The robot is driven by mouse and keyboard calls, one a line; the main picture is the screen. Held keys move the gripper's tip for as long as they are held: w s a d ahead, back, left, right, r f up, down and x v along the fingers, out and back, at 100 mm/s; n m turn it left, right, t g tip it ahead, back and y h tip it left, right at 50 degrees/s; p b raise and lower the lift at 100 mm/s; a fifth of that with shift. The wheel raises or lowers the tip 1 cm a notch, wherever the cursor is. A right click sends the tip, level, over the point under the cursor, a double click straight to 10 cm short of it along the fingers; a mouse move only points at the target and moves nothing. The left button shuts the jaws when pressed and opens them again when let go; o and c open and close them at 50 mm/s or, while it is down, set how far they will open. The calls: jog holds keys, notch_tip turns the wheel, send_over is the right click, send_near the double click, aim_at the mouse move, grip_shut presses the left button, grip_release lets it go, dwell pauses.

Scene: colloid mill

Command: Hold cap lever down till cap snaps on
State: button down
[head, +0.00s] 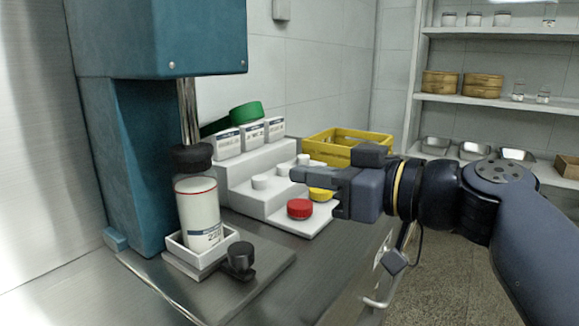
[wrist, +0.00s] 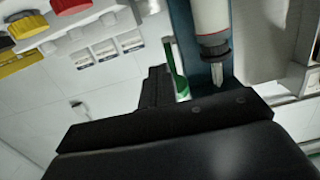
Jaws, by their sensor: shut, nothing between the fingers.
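The teal capping machine (head: 130,150) stands at the left, with a chrome ram (head: 188,110) coming down. A black round head (head: 192,157) at the ram's end is at the mouth of a white bottle (head: 197,207); I cannot tell whether a cap is seated. The bottle stands upright in a square white holder (head: 205,258). A green grip-like part (head: 246,112) shows behind the machine, perhaps the lever; it also shows in the wrist view (wrist: 179,75). My gripper (head: 294,174) is shut and empty, pointing left, apart from bottle and green part.
A black knob (head: 240,257) stands before the holder. A stepped white rack (head: 262,183) carries labelled boxes (head: 252,133), a red cap (head: 299,208) and a yellow cap (head: 320,194). A yellow crate (head: 345,144) stands behind. The front right counter is clear.

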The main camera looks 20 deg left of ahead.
jog(key=shift+s+d+f, duration=0.15)
jog(key=shift+s+d, duration=0.1)
jog(key=shift+d, duration=0.65)
jog(key=shift+s+d+f, duration=0.2)
jog(key=shift+s+d, duration=0.05)
jog(key=shift+d, duration=0.6)
jog(key=shift+s+d+f, duration=0.15)
jog(key=shift+s+d, duration=0.1)
jog(key=shift+d, duration=0.65)
jog(key=shift+a, duration=0.1)
jog(key=r+b+x, duration=0.1)
jog(key=x, duration=1)
jog(key=shift+f, duration=0.5)
jog(key=shift+r, duration=0.1)
